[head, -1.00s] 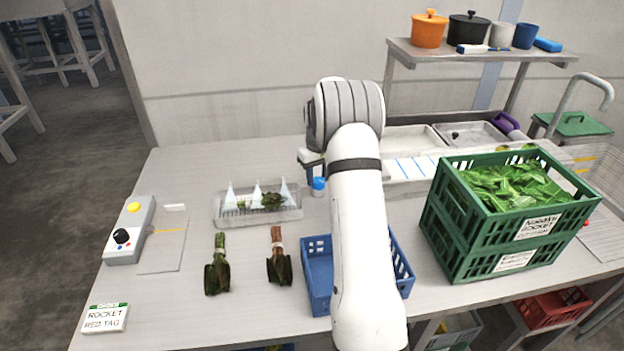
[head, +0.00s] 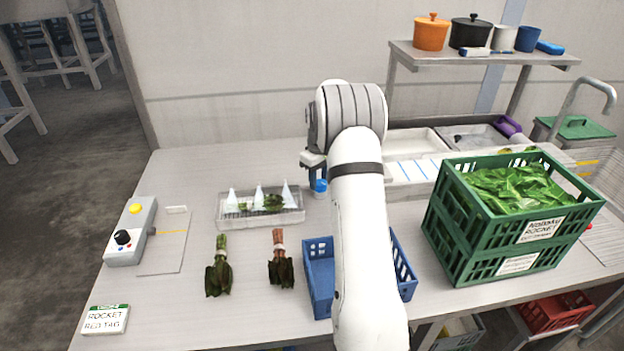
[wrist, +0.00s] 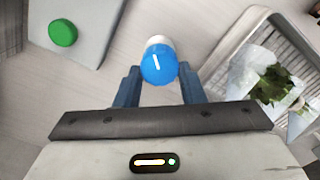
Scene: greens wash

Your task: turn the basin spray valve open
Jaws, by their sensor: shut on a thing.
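The spray valve is a round blue knob (head: 319,187) on a pale body, just right of the basin in the head view. In the wrist view the knob (wrist: 158,68) shows a white line on its top, slightly tilted. My gripper (wrist: 160,78) has its two blue-grey fingers on either side of the knob and is shut on it. In the head view my gripper (head: 317,176) is over the knob, partly hidden by my arm. The clear basin (head: 232,217) holds leaves, with white spray-like cones over it; it also shows in the wrist view (wrist: 230,62).
A blue crate (head: 318,275) is partly behind my arm. Two leaf bunches (head: 218,270) lie in front of the basin. Green crates (head: 470,245) of leaves stand right. A control box (head: 128,232) is at the left. A green button (wrist: 63,33) shows in the wrist view.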

